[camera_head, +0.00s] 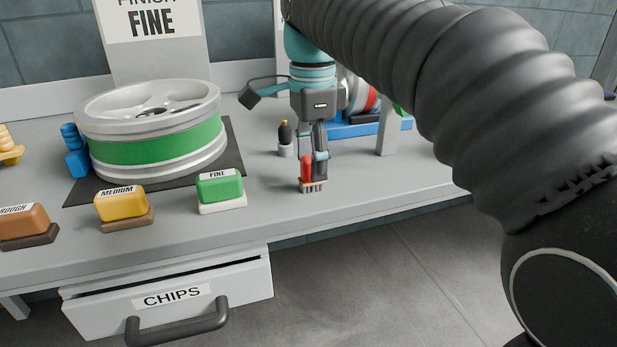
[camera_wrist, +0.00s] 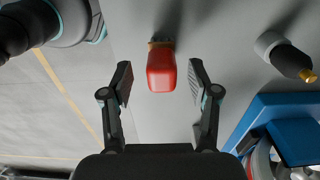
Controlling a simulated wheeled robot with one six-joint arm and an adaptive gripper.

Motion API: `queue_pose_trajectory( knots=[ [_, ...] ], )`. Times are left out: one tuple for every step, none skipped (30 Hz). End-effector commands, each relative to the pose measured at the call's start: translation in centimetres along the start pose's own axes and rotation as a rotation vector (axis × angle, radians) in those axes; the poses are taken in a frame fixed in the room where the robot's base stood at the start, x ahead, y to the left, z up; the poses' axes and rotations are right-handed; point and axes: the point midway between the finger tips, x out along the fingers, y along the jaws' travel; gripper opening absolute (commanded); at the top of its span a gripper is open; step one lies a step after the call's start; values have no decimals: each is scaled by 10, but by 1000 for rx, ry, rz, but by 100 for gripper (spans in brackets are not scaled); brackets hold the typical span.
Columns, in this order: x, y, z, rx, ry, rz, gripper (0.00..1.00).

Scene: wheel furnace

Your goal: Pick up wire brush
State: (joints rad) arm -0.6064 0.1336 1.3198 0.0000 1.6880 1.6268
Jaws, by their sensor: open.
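The wire brush (camera_head: 308,172) has a red handle and dark bristles at its lower end. It stands upright on the grey table near the front edge. In the wrist view its red handle (camera_wrist: 161,70) lies between and just beyond the two fingers. My gripper (camera_head: 318,160) is open and comes down over the brush from above. In the wrist view my gripper (camera_wrist: 160,80) has one finger on each side of the handle, with a gap on both sides. The gripper hides part of the brush in the head view.
A small black-tipped bottle (camera_head: 285,138) stands left of the brush, and a blue fixture (camera_head: 350,130) lies behind it. A wheel with a green band (camera_head: 150,145) rests on a dark mat at left. The green FINE block (camera_head: 220,186) is nearby. The CHIPS drawer (camera_head: 180,295) is slightly open.

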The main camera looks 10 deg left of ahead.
Motion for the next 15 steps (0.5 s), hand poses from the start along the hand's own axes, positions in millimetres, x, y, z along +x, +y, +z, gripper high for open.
queue_pose_trajectory(
  knots=[
    [8,0,0,0,0,2,60],
    [10,0,0,0,0,2,60],
    [13,0,0,0,0,1,60],
    [14,0,0,0,0,0,60],
    [16,0,0,0,0,0,60],
    [16,0,0,0,0,0,60],
    [16,0,0,0,0,0,60],
    [16,0,0,0,0,0,60],
    [16,0,0,0,0,0,60],
    [16,0,0,0,0,0,60],
    [16,0,0,0,0,0,60],
    [16,0,0,0,0,0,60],
    [16,0,0,0,0,0,53],
    [16,0,0,0,0,0,45],
    [16,0,0,0,0,0,35]
  ],
)
